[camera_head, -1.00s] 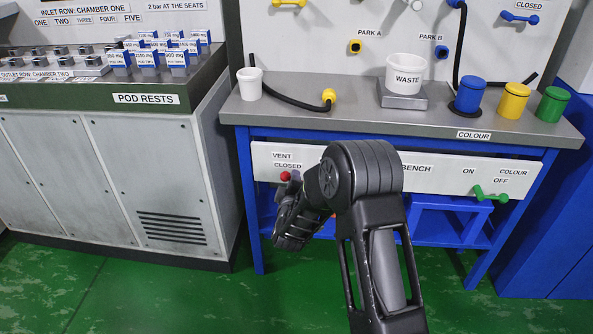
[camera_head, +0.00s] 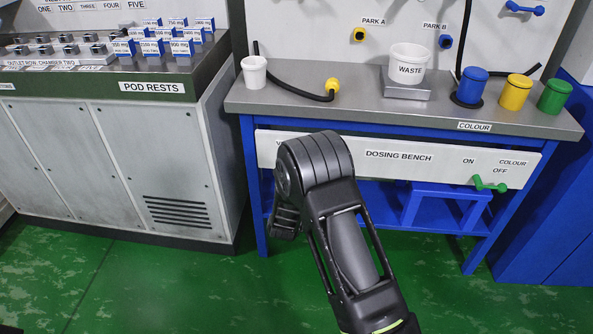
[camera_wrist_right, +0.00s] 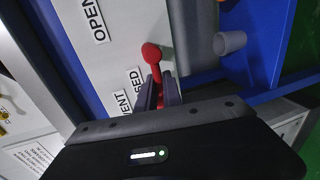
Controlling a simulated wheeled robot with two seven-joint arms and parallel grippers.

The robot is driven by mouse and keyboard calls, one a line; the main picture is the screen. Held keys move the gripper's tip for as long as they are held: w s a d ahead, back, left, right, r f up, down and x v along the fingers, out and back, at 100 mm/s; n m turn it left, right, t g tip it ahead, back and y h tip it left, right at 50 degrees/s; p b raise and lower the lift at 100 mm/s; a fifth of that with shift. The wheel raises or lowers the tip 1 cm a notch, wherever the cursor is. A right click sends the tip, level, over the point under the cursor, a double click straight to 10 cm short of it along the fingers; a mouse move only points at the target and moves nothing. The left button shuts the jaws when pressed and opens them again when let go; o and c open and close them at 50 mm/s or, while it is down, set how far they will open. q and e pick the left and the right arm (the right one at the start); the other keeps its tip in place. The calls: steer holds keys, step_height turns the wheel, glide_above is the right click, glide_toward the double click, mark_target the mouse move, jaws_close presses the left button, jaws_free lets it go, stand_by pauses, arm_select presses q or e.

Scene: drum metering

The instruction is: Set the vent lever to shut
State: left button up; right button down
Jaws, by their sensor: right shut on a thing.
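The red vent lever (camera_wrist_right: 152,54) shows in the right wrist view on the pale front panel of the dosing bench. Its round end lies between the OPEN label (camera_wrist_right: 90,20) and the VENT CLOSED label (camera_wrist_right: 132,90). The rest of it runs toward my right gripper (camera_wrist_right: 159,92), beside the CLOSED lettering. My right gripper is shut on this part, a finger on each side. In the head view my own arm hides the lever and most of the VENT label; the gripper (camera_head: 284,218) hangs low at the bench's left end. My left gripper is out of view.
The bench top (camera_head: 350,113) above carries a white cup (camera_head: 254,72), a WASTE tub (camera_head: 409,66) and coloured pots. A green colour lever (camera_head: 489,186) is at the panel's right. A grey cup (camera_wrist_right: 230,42) shows in the wrist view. A pod cabinet (camera_head: 105,150) stands left.

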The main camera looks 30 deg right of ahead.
steer(key=c, duration=1.5)
jaws_free()
steer(key=p+v, duration=0.1)
steer(key=v, duration=0.6)
steer(key=shift+s+a, duration=0.2)
steer(key=shift+s, duration=0.1)
